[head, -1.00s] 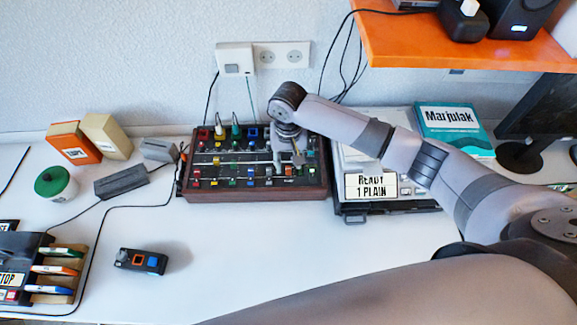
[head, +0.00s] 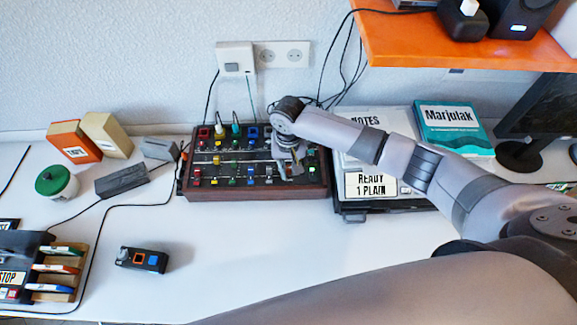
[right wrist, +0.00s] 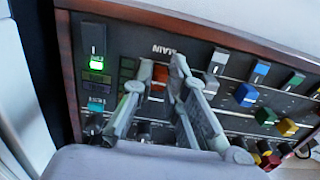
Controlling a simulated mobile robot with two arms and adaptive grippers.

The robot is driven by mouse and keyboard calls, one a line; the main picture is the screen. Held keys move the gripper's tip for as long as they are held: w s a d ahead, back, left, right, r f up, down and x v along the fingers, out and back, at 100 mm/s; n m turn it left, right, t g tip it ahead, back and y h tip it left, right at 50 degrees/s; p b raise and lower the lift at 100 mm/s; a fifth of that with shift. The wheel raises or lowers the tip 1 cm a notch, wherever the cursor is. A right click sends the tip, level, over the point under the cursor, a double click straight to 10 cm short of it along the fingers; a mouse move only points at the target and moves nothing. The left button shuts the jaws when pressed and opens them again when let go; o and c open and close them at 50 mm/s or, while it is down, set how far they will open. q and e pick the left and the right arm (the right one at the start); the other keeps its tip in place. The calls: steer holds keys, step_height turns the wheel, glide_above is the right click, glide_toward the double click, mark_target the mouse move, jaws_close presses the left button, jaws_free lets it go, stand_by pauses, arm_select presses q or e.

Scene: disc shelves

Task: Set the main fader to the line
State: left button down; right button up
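The mixer panel (head: 255,194), a black board in a dark wooden frame with several coloured caps and knobs, lies on the table near the wall. The main fader has a red-orange cap (right wrist: 158,80) below the upside-down MAIN label (right wrist: 164,49) in the right wrist view. My right gripper (head: 289,173) is down at the panel's right part. In the right wrist view its fingertips (right wrist: 162,64) stand apart on either side of the cap, with a small gap visible. The line beside the fader is hidden or too small to tell. My left gripper is not in view.
A lit green button (right wrist: 96,63) and other coloured caps, such as a blue one (right wrist: 245,95), sit near the fingers. A black device labelled READY 1 PLAIN (head: 371,186) stands right of the panel.

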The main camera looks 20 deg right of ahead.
mark_target(288, 162)
jaws_close()
stand_by(0.3)
steer(key=shift+w+d+b, duration=0.25)
steer(key=shift+w+d, duration=0.05)
steer(key=shift+w, duration=0.65)
steer(key=shift+w+d+b, duration=0.2)
steer(key=shift+w+d, duration=0.05)
steer(key=shift+w, duration=0.7)
steer(key=o, duration=0.6)
jaws_free()
steer(key=shift+s, duration=0.1)
step_height(288, 162, up, 12)
steer(key=shift+r, duration=0.1)
